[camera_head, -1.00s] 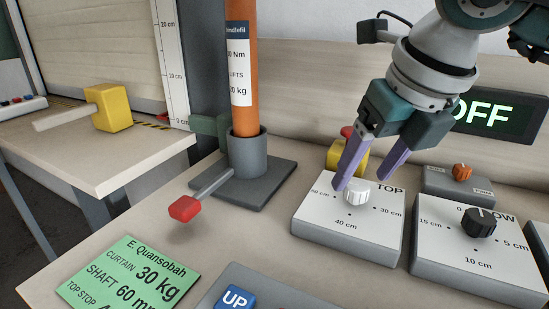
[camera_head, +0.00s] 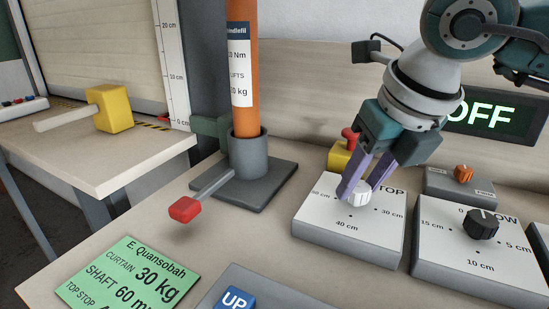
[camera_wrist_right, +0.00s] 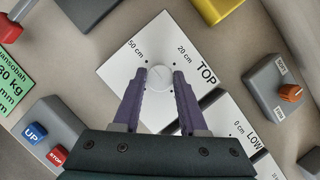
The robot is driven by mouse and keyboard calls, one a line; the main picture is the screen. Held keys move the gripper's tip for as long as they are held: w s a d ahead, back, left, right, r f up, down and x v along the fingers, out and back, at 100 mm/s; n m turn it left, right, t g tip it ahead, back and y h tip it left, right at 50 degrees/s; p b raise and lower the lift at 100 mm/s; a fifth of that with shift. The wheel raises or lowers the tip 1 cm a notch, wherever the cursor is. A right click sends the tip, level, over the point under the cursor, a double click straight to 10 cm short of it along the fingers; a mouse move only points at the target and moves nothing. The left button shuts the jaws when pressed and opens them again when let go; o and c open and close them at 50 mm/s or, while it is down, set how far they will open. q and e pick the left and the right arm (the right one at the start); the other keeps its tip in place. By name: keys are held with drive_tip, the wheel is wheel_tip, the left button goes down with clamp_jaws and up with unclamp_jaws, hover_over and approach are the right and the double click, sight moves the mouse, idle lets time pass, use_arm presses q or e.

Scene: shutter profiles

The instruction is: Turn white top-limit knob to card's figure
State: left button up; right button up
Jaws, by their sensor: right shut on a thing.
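The white top-limit knob (camera_head: 359,195) stands on the TOP dial box (camera_head: 345,243), and it also shows in the right wrist view (camera_wrist_right: 159,82). The box face shows 30 cm and 40 cm marks in the head view, and 50 cm and 20 cm marks in the wrist view. My right gripper (camera_head: 359,188) is shut on the knob, with one purple finger on each side. The green card (camera_head: 128,275) lies at the lower left; it reads curtain 30 kg and shaft 60 mm. Its TOP STOP figure is cut off by the frame edge. My left gripper is out of view.
The LOW box (camera_head: 470,270) with a black knob (camera_head: 480,225) stands just right. A small box with an orange knob (camera_head: 463,173) is behind it. A red-tipped lever (camera_head: 186,209) and the blue UP button (camera_head: 235,298) are left and in front. A yellow block (camera_head: 341,156) sits behind.

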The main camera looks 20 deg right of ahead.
clamp_jaws()
drive_tip(key=n+y+b, duration=0.1)
drive_tip(key=n+b, duration=0.1)
drive_tip(key=n, duration=0.1)
drive_tip(key=shift+d+f, duration=0.1)
drive_tip(key=shift+d, duration=0.05)
drive_tip(key=n+b, duration=0.1)
drive_tip(key=n, duration=0.1)
drive_tip(key=n+y+b, duration=0.1)
drive_tip(key=n, duration=0.1)
drive_tip(key=shift+g+y, duration=0.3)
drive_tip(key=n+g+y+b, duration=0.1)
drive_tip(key=n, duration=0.3)
drive_tip(key=shift+w+d, duration=0.1)
drive_tip(key=shift+w, duration=0.05)
drive_tip(key=n+g, duration=0.1)
drive_tip(key=n, duration=0.2)
drive_tip(key=n+g+y+b, duration=0.1)
drive_tip(key=n, duration=0.1)
drive_tip(key=shift+w+n, duration=0.1)
drive_tip(key=shift+n, duration=0.3)
drive_tip(key=shift+n+g, duration=0.3)
drive_tip(key=shift+n, duration=0.2)
